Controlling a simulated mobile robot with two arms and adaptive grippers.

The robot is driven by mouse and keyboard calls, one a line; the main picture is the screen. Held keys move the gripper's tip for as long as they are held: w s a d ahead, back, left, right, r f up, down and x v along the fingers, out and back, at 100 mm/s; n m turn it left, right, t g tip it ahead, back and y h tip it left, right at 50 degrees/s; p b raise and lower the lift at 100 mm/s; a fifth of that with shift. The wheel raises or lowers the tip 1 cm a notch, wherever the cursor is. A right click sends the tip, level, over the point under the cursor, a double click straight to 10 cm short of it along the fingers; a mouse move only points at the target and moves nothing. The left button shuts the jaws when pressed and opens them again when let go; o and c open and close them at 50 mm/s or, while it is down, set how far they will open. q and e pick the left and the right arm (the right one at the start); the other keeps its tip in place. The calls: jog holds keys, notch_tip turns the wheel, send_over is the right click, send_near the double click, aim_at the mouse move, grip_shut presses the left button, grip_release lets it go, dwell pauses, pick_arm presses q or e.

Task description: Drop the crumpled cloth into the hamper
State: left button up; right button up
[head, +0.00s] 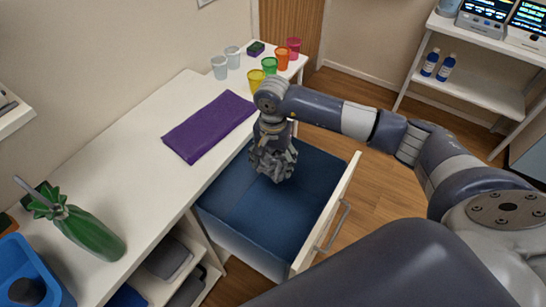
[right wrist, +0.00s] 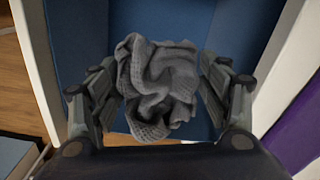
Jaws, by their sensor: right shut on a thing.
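The crumpled cloth (head: 272,166) is grey and bunched up. My right gripper (head: 273,149) points down and is shut on it. The right wrist view shows the cloth (right wrist: 158,90) between the two dark fingers (right wrist: 160,70). The hamper (head: 238,222) appears to be the pulled-out, blue-lined drawer with a white front panel. The gripper and cloth are over its opening, toward its back. I cannot tell whether the cloth touches the bottom. The part of the hamper behind the gripper is hidden. My left gripper is out of view.
The white counter (head: 130,150) runs beside the hamper, with a folded purple cloth (head: 208,126) near its edge. Several coloured cups (head: 270,66) stand at its far end. Wooden floor is clear at right.

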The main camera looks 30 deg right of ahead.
aim_at(273, 161)
jog(key=shift+f+b, duration=0.7)
jog(key=shift+f, duration=1.25)
jog(key=o, duration=0.8)
jog(key=shift+o, duration=0.2)
jog(key=shift+r, duration=0.1)
notch_tip(273, 161, up, 12)
jog(key=shift+f, duration=0.1)
jog(key=shift+s, duration=0.1)
